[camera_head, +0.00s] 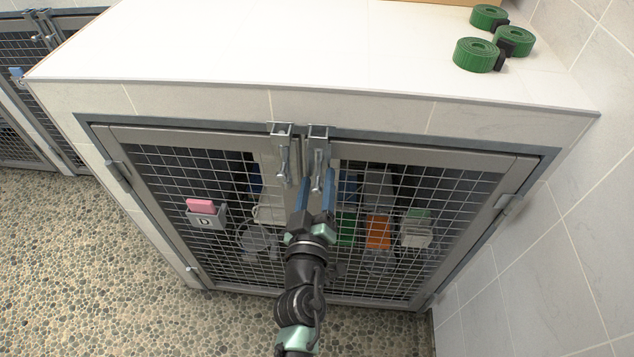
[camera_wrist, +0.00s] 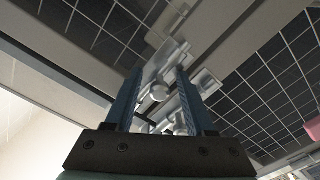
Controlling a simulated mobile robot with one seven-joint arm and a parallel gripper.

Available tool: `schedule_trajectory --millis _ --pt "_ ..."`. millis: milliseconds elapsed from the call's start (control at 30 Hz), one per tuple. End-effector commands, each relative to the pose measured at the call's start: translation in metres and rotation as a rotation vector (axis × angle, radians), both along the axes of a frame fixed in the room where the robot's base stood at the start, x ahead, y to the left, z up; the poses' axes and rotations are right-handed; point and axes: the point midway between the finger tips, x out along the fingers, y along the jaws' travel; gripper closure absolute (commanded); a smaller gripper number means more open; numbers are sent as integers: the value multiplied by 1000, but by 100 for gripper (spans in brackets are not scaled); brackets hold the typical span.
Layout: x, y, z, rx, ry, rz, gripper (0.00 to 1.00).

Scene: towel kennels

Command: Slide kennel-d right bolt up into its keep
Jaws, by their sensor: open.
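Kennel D is a double mesh-door cage with a "D" label holder (camera_head: 206,219) on its left door. The right bolt (camera_head: 318,166) is a silver barrel bolt at the top inner edge of the right door, below its bracket-like keep (camera_head: 318,131). My gripper (camera_head: 316,188) is open, its two blue fingers reaching up at the lower part of this bolt. In the wrist view my gripper (camera_wrist: 158,78) has silver bolt parts and a round knob (camera_wrist: 159,92) between its spread fingers. I cannot tell whether a finger touches it. How far the bolt stands from its keep is unclear.
The left bolt (camera_head: 283,160) and its keep (camera_head: 281,129) stand close beside the right bolt. Green rolled straps (camera_head: 474,55) lie on the white top (camera_head: 300,60). A tiled wall (camera_head: 560,230) closes the right side; pebbled floor (camera_head: 90,260) is clear at left.

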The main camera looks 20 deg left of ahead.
Motion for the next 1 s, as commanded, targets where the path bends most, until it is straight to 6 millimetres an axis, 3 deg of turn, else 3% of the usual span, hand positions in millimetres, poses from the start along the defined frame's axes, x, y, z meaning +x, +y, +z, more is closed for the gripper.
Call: schedule_trajectory --millis 233,533,1000 --pt "0 0 0 0 0 0 47" --pt "0 0 0 0 0 0 100" --pt "0 0 0 -3 -1 0 100"
